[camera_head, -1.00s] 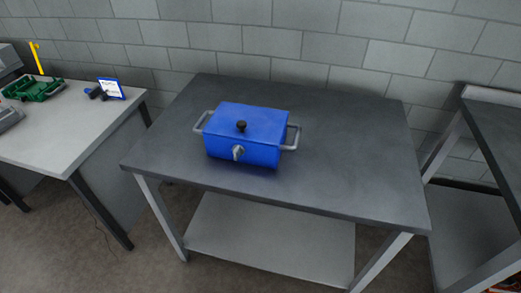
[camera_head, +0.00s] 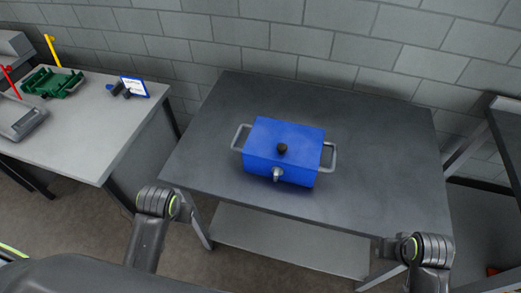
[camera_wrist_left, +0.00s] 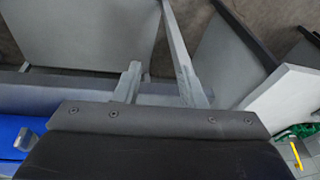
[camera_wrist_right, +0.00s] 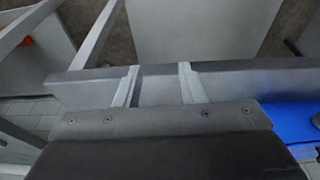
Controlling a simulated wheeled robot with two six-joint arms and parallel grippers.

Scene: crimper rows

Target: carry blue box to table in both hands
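The blue box (camera_head: 270,165) stands on the dark grey table (camera_head: 370,140), left of the tabletop's middle. It has a black lid knob, a grey front spout and a grey handle on each side, left (camera_head: 239,137) and right (camera_head: 330,158). My left gripper (camera_wrist_left: 158,84) is open and empty in the left wrist view; the box (camera_wrist_left: 12,130) shows at that view's left edge. My right gripper (camera_wrist_right: 157,86) is open and empty; the box (camera_wrist_right: 290,120) shows at that view's right edge. Neither gripper touches the box. In the head view the fingers cannot be made out.
A light grey table (camera_head: 110,130) at left holds a green tray (camera_head: 52,82), a grey device (camera_head: 22,118) and a small blue-framed sign (camera_head: 134,87). Another dark table (camera_head: 508,130) stands at right. A block wall (camera_head: 330,45) is behind. The tabletop around the box is clear.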

